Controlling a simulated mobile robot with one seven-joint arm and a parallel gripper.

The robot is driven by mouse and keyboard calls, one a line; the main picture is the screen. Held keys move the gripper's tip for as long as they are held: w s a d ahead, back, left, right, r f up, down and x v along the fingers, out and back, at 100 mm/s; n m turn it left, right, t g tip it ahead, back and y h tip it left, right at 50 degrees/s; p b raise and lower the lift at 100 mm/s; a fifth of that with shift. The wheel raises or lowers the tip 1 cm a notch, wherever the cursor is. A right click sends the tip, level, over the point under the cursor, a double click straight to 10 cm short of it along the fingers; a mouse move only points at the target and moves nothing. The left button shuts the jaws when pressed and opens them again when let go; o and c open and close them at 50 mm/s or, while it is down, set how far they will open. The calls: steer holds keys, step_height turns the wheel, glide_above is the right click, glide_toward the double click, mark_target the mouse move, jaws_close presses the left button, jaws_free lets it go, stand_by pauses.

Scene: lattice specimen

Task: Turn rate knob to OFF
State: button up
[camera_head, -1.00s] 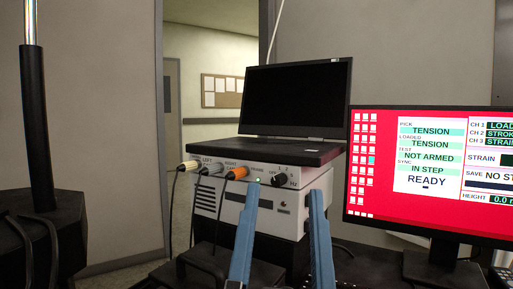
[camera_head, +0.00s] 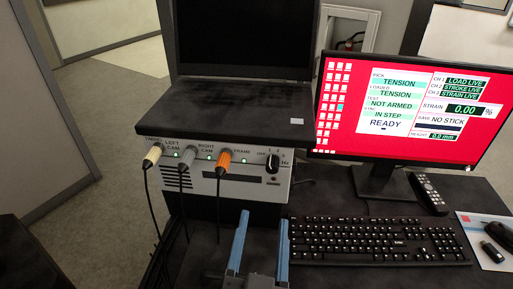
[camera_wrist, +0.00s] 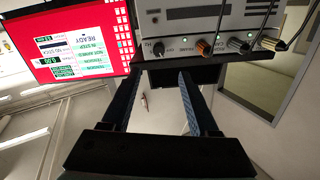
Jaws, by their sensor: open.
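The rate knob (camera_head: 272,162) is a black knob at the right end of the grey box's front panel (camera_head: 240,188). Its labels read OFF, 1, 2 and Hz. Its pointer looks roughly upright, but the exact setting is too small to tell. In the wrist view, upside down, the knob (camera_wrist: 158,48) is at the panel's left end. My gripper (camera_head: 262,218) has two blue fingers, open and empty, below and in front of the panel, apart from the knob. The fingers also show in the wrist view (camera_wrist: 160,80).
White, grey and orange plugs (camera_head: 223,158) with hanging cables sit left of the knob. A black laptop (camera_head: 225,105) rests on the box. A red-screened monitor (camera_head: 400,110), keyboard (camera_head: 375,240), remote (camera_head: 428,193) and mouse (camera_head: 500,236) are to the right.

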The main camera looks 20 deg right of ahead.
mark_target(272, 170)
steer(key=p+x, duration=0.2)
steer(key=x, duration=1.1)
steer(key=shift+s+p, duration=0.1)
steer(key=shift+p, duration=0.2)
steer(key=shift+c, duration=0.3)
jaws_close()
